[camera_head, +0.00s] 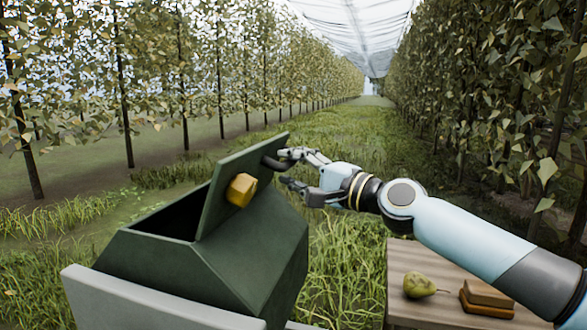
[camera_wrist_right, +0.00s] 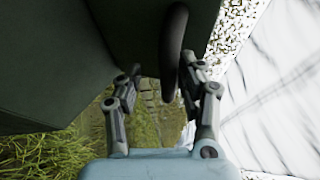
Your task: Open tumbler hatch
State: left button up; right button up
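The tumbler (camera_head: 190,275) is a dark green bin with sloped sides at the lower left of the head view. Its hatch (camera_head: 225,185) is a green panel standing raised and tilted, with the dark opening showing to its left. A yellow block (camera_head: 241,190) is on the hatch face. A dark curved handle (camera_head: 272,163) is near the hatch's upper right edge; it also shows in the right wrist view (camera_wrist_right: 173,45). My right gripper (camera_head: 291,170) is open at the handle. In the wrist view the handle's end lies between its spread fingers (camera_wrist_right: 162,85), nearer the right one. My left gripper is out of view.
A wooden table (camera_head: 405,262) at the lower right holds a green pear (camera_head: 419,286) and a stack of brown blocks (camera_head: 487,298). A pale grey panel (camera_head: 150,305) is in front of the tumbler. Tree rows line both sides of a grassy lane.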

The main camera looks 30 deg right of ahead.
jog(key=shift+r, duration=0.15)
notch_tip(320, 180, up, 10)
dwell(0.7)
